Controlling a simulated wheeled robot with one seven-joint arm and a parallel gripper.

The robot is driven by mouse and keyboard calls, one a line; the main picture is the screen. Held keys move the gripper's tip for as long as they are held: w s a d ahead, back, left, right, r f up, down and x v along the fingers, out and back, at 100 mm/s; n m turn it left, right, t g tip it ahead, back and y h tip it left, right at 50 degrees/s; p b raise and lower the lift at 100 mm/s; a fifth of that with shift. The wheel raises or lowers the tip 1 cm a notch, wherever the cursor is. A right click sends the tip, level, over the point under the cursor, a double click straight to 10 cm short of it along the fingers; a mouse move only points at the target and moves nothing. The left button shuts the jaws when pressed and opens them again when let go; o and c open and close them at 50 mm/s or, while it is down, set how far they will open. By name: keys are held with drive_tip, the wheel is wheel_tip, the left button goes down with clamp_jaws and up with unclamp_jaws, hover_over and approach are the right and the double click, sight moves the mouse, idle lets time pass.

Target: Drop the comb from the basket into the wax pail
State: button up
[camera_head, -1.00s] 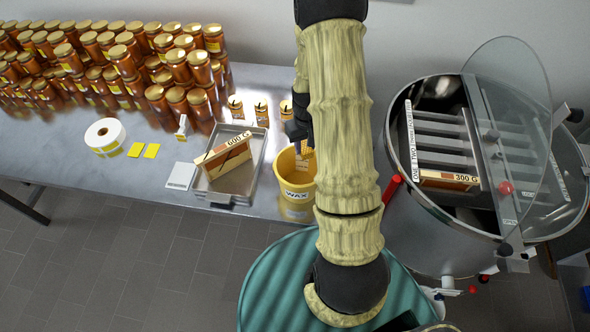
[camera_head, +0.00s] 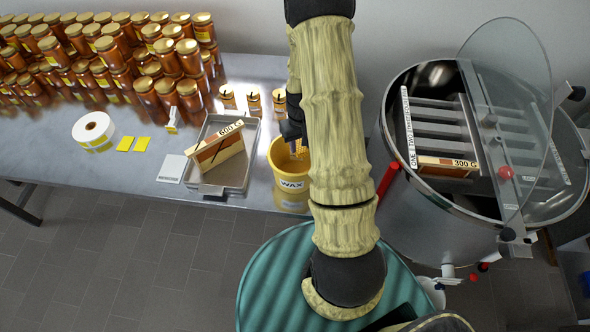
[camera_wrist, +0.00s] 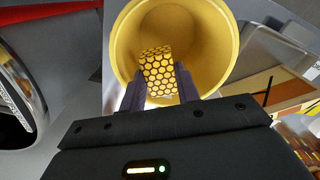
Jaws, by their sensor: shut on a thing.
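The wax pail (camera_head: 291,184) is a yellow bucket labelled WAX at the table's front edge, just left of my arm. My gripper (camera_wrist: 160,84) is shut on the comb (camera_wrist: 160,72), a yellow piece with dark hexagon cells. The comb is held at the pail's mouth, with the pail's yellow inside wall (camera_wrist: 205,35) around it in the wrist view. In the head view the comb (camera_head: 299,150) is partly hidden by my arm. I cannot tell how deep it hangs. The slotted basket (camera_head: 440,130) sits inside the steel drum at the right.
A metal tray (camera_head: 238,178) left of the pail holds a 600 G frame (camera_head: 215,148). Small jars (camera_head: 253,103) stand behind the pail. Many honey jars fill the back left. The drum (camera_head: 425,215) has a clear raised lid (camera_head: 505,110) and a 300 G frame.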

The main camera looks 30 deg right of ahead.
drive_tip(key=shift+f, duration=0.15)
drive_tip(key=o, duration=1)
drive_tip(key=shift+o, duration=0.2)
wheel_tip(320, 180, up, 17)
drive_tip(key=b, duration=0.4)
drive_tip(key=shift+r, duration=0.2)
drive_tip(key=s+a+f+t+b, duration=0.1)
drive_tip(key=s+a+f+t, duration=0.1)
drive_tip(key=s+a, duration=1)
drive_tip(key=shift+s+a+f+n+t, duration=0.2)
drive_tip(key=shift+a+f+n+t, duration=0.15)
drive_tip(key=shift+a+f, duration=0.35)
